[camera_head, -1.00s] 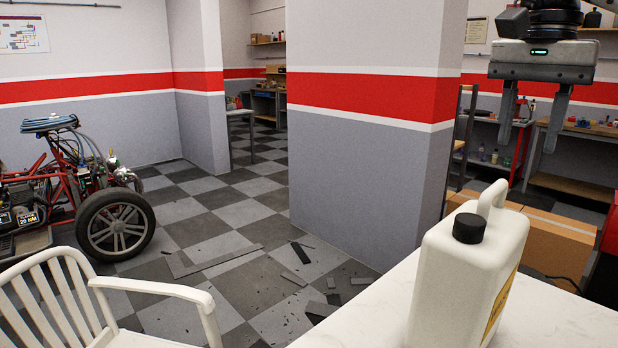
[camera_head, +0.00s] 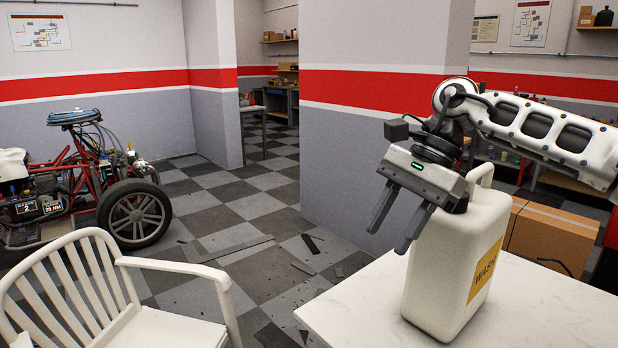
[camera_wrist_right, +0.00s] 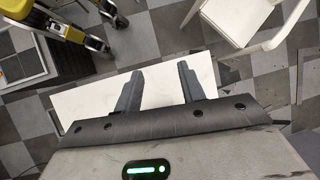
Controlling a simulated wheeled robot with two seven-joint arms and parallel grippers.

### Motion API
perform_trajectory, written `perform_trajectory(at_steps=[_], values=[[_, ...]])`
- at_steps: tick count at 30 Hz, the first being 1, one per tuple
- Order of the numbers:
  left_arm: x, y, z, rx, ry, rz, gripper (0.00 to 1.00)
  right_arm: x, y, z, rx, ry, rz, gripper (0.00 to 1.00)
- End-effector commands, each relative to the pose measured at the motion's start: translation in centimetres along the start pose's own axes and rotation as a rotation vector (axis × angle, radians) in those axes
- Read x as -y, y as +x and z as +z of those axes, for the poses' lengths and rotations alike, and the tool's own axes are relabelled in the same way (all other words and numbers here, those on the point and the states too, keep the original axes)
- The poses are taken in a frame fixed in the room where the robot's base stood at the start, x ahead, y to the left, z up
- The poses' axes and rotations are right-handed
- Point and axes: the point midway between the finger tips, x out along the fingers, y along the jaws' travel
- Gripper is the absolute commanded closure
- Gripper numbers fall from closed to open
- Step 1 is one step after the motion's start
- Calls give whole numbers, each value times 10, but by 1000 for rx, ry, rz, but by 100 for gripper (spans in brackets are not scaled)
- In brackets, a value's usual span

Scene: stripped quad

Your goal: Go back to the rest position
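My right gripper (camera_head: 388,242) hangs in front of the upper part of a white jug in the head view, with its fingers pointing down and left. Its two fingers are spread with nothing between them, as the right wrist view (camera_wrist_right: 160,70) also shows. The white jug (camera_head: 440,270) with an orange label stands upright on a white table (camera_head: 365,295). The gripper hides its cap and part of its top. I cannot tell whether the gripper touches the jug. My left gripper is in neither view.
A white slatted chair (camera_head: 175,328) stands left of the table; it also shows in the right wrist view (camera_wrist_right: 267,38). A wheeled red-framed vehicle (camera_head: 75,185) is farther left. Cardboard boxes (camera_head: 550,238) sit behind the jug. Dark debris (camera_head: 240,250) lies on the checkered floor.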

Motion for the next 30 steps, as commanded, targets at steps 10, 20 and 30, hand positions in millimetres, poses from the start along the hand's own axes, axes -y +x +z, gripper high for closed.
perform_trajectory(at_steps=[10, 20, 30], values=[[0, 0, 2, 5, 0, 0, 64, 36, 157, 117, 889, 529, -70, 60], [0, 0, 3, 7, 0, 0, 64, 46, 184, 109, 1727, 1430, 65, 60], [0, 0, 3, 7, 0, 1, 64, -42, 266, -24, -1946, -1967, -251, 60]])
